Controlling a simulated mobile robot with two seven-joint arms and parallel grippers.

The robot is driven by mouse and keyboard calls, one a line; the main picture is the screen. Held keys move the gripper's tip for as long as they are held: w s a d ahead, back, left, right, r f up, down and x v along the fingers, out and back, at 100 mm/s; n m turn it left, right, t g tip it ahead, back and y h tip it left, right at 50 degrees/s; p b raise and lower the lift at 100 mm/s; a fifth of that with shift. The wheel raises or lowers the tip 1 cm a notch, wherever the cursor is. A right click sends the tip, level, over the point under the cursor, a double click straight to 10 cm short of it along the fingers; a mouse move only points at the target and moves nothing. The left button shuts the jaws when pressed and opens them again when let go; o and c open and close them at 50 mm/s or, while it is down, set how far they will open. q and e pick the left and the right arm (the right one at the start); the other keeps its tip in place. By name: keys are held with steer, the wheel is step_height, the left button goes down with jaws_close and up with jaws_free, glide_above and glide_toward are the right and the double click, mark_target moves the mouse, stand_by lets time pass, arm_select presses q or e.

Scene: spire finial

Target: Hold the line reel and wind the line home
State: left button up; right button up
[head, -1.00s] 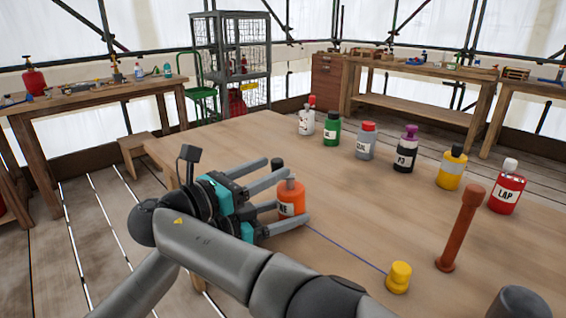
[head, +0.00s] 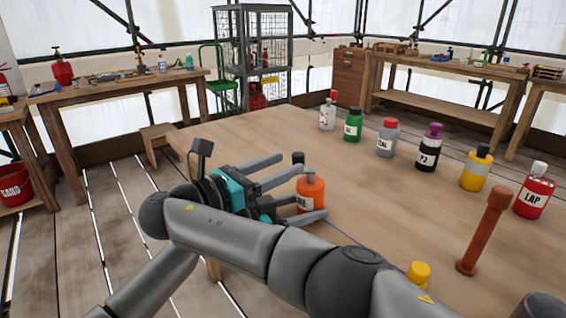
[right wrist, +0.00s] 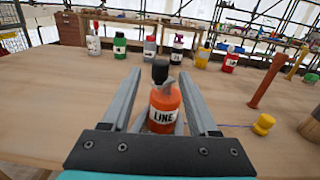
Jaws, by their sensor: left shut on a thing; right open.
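The line reel (head: 311,190) is an orange bottle-shaped body on the table, with a LINE label (right wrist: 164,117) facing the right wrist view. A black knob (head: 298,157) stands above its top, also in the right wrist view (right wrist: 160,71). My left gripper (head: 312,207), the lower one, is shut on the reel's body; one of its fingers is mostly hidden. My right gripper (head: 293,164) is open above it, its fingers on either side of the knob with gaps. A thin blue line runs from the reel toward a yellow spool-shaped piece (head: 419,271), which also shows in the right wrist view (right wrist: 263,124).
A brown post (head: 485,232) stands on the table to the right. Several labelled bottles, including a green one (head: 352,126) and a red LAP one (head: 534,195), line the far side. The table's middle is clear. My arm links cover its near left edge.

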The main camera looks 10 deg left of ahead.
mark_target(297, 154)
steer(key=d+r+n+t+y, duration=0.1)
steer(key=n+y, duration=0.1)
steer(key=n, duration=0.1)
steer(key=w+d+r+n+t+y, duration=0.1)
steer(key=r+n+t+y, duration=0.1)
steer(key=n, duration=0.1)
steer(key=w+d+r+n+t+y, duration=0.1)
steer(key=n+t+y, duration=0.1)
steer(key=n+y, duration=0.1)
steer(key=shift+w+r+n, duration=0.15)
steer(key=shift+r+n, duration=0.05)
steer(key=shift+n, duration=0.3)
steer(key=s+d+f+n+y, duration=0.2)
steer(key=s+d+f+y, duration=0.15)
steer(key=s+y, duration=0.55)
steer(key=shift+g+y, duration=0.3)
steer(key=shift+y, duration=0.5)
steer(key=shift+f+x, duration=0.15)
steer(key=shift+x, duration=3.25)
steer(key=shift+f+x, duration=0.15)
steer(key=shift+x, duration=3.25)
steer(key=shift+a, duration=0.15)
jaws_close()
